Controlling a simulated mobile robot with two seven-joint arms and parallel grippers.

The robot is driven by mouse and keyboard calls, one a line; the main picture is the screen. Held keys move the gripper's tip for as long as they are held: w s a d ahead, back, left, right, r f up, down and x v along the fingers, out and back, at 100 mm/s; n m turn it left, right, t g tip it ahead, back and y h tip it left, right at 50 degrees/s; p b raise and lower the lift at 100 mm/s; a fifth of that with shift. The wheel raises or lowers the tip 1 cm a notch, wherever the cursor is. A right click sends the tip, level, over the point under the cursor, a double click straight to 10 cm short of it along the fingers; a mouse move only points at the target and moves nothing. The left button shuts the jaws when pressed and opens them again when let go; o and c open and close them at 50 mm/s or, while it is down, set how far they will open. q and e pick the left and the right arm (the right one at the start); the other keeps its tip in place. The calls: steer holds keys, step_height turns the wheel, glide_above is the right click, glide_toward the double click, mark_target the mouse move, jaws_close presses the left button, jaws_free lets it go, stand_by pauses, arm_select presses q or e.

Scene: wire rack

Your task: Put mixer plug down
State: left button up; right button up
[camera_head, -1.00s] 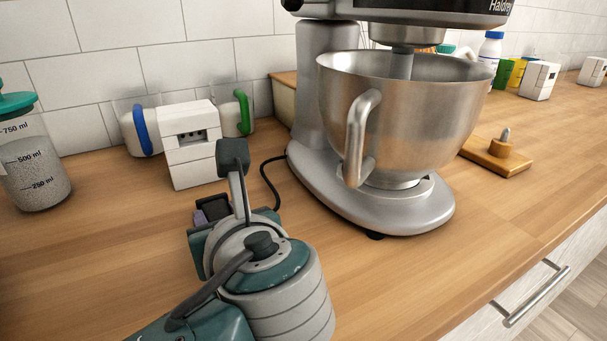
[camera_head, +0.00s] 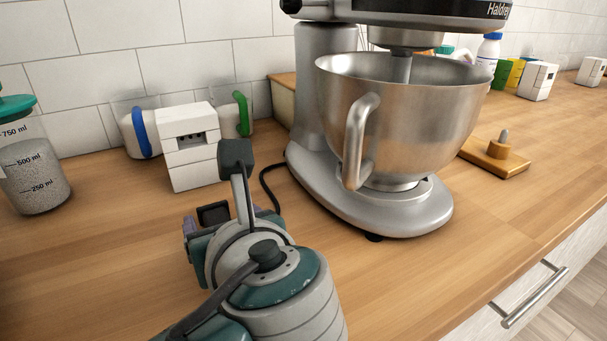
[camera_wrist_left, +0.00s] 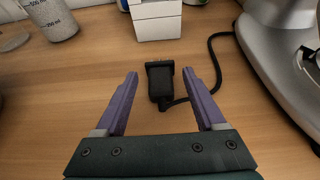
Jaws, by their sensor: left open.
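The black mixer plug (camera_wrist_left: 160,84) lies on the wooden counter between the spread purple fingers of my left gripper (camera_wrist_left: 159,74) in the left wrist view. There is a gap on both sides, so the fingers are open and apart from it. In the head view the plug (camera_head: 213,213) shows as a dark block by the left gripper (camera_head: 208,222), partly hidden by my arm. Its black cable (camera_head: 265,183) curves to the grey stand mixer (camera_head: 360,195). The white socket block (camera_head: 190,145) stands behind the plug. My right gripper is not in view.
A measuring jar (camera_head: 35,175) with a teal lid stands at far left. Mugs with blue (camera_head: 141,132) and green (camera_head: 242,114) handles flank the socket block. The mixer with its steel bowl (camera_head: 410,120) stands close on the right. The counter's left front is clear.

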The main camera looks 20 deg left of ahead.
arm_select(q)
steer(key=p+v, duration=0.1)
steer(key=v, duration=0.9)
steer(key=shift+s+d+r, duration=0.15)
steer(key=shift+s+d, duration=0.05)
steer(key=shift+d, duration=0.05)
